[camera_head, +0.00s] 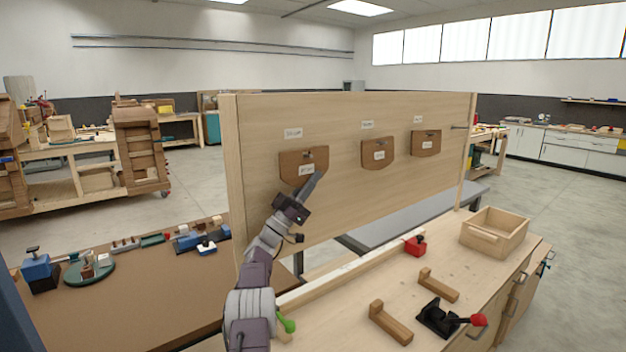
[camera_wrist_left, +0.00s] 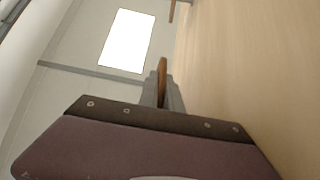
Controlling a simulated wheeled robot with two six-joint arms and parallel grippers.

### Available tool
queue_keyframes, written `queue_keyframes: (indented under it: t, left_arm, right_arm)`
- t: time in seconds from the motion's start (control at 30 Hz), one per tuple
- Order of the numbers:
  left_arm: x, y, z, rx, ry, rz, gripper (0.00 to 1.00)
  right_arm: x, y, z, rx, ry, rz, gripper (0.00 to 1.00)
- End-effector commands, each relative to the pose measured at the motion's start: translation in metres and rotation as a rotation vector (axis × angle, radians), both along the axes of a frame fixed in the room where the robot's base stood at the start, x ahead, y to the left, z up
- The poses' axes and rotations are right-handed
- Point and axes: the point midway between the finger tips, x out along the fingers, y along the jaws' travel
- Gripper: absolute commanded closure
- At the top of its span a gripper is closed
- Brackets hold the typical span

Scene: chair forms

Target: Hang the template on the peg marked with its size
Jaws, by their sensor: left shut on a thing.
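A brown template (camera_head: 292,165) with a small white label is at the left end of the upright wooden board (camera_head: 340,215). My left gripper (camera_head: 312,184) is shut on its lower edge. In the left wrist view the template (camera_wrist_left: 162,70) shows edge-on between the fingers, beside the board face. A dark peg or slot shows near its top; I cannot tell whether the template hangs on it. Two similar templates hang at the middle (camera_head: 370,160) and right (camera_head: 425,150). A bare peg (camera_head: 459,127) sticks out at the far right. Size labels above are too small to read.
The bench in front holds an open wooden box (camera_head: 495,232), a red block-like tool (camera_head: 415,246), two wooden brackets (camera_head: 390,323) (camera_head: 438,285) and a black clamp with a red handle (camera_head: 440,318). A brown table (camera_head: 140,300) with tools stands at left.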

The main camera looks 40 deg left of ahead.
Motion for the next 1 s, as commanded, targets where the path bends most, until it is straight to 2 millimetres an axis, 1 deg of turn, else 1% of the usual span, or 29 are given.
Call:
queue_keyframes:
  t: [0.03, 0.4, 0.43, 0.5, 0.83, 0.93, 1.0]
  left_arm:
    - [-0.003, 0.002, 0.008, 0.003, -0.011, 0.008, 1.00]
    - [-0.004, 0.002, 0.010, 0.006, -0.015, 0.010, 1.00]
    - [-0.004, 0.002, 0.010, 0.006, -0.015, 0.010, 0.83]
    - [-0.004, 0.002, 0.010, 0.005, -0.015, 0.011, 0.66]
    - [-0.004, 0.003, 0.002, 0.001, -0.007, 0.010, 0.66]
    - [-0.012, 0.006, -0.010, 0.001, -0.004, 0.011, 0.66]
    - [-0.022, 0.008, -0.021, 0.001, -0.004, 0.011, 0.66]
  right_arm:
    - [0.000, 0.000, 0.001, 0.000, 0.000, 0.000, 0.96]
    - [0.000, 0.000, 0.002, 0.000, 0.000, 0.000, 0.96]
    - [0.000, 0.000, 0.002, 0.000, 0.000, 0.000, 0.96]
    - [0.000, 0.000, 0.002, 0.000, 0.000, 0.000, 0.96]
    - [0.000, 0.000, -0.001, 0.000, 0.000, 0.000, 0.96]
    - [0.000, 0.000, -0.011, 0.000, 0.000, 0.000, 0.96]
    - [0.000, 0.000, -0.021, 0.000, 0.000, 0.000, 0.96]
